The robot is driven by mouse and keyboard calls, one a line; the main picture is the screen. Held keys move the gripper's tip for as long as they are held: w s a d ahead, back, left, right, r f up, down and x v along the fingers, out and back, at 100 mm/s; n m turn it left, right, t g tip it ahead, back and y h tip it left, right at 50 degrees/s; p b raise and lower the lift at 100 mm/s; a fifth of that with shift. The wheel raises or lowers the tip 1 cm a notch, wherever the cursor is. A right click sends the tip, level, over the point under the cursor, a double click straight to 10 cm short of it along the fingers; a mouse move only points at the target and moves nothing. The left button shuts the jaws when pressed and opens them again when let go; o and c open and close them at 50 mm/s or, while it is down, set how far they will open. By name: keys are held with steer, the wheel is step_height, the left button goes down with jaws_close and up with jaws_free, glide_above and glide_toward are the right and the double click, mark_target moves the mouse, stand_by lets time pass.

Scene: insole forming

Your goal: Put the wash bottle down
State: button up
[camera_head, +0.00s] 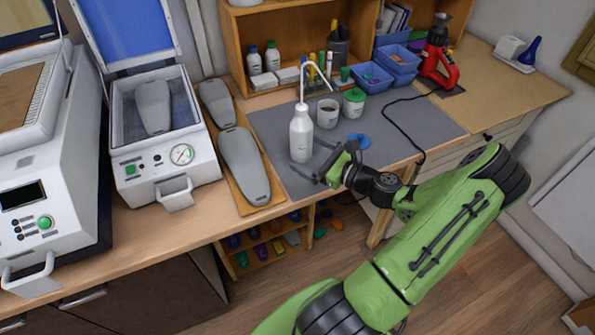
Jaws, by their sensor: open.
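The white wash bottle (301,136) with its bent spout stands upright on the grey mat (267,122), near the mat's front part. My gripper (308,160) is at the lower part of the bottle, coming from the right. Its jaws are open, with one finger in front of the bottle's base and the other to its right. I cannot tell whether either finger touches the bottle. Part of the bottle's lower right side is close to the fingers.
A blue round lid (359,141) lies right of the bottle. Grey insole forms (244,165) lie on a wooden board to the left. A black cable crosses the mat's right side.

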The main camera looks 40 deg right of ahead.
steer(key=a+n+g+y, duration=0.1)
steer(key=a+n+g, duration=0.1)
steer(key=a+n, duration=0.1)
steer(key=w+a+n+g+y, duration=0.1)
steer(key=a+n+g, duration=0.1)
steer(key=a+n, duration=0.2)
steer(key=w+a+n+g+y, duration=0.1)
steer(key=a+n+g, duration=0.2)
steer(key=a, duration=0.2)
steer(key=shift+w+a+f+n+y, duration=0.1)
steer(key=shift+n+y, duration=0.2)
steer(key=shift+y, duration=0.1)
steer(key=s+a+r+n+g+h, duration=0.25)
steer(key=a+n+g, duration=0.25)
steer(key=a+n, duration=0.25)
steer(key=s+a+r+n+h, duration=0.2)
steer(key=s+r+n, duration=0.4)
steer(key=s, duration=0.2)
steer(key=s+a+r+n+t+h, duration=0.1)
steer(key=s+a+r+n+h, duration=0.1)
steer(key=s+r+n, duration=0.4)
steer(key=shift+s+a+n, duration=0.75)
steer(key=shift+s+a, duration=0.1)
steer(key=shift+s, duration=0.2)
steer(key=shift+h, duration=0.25)
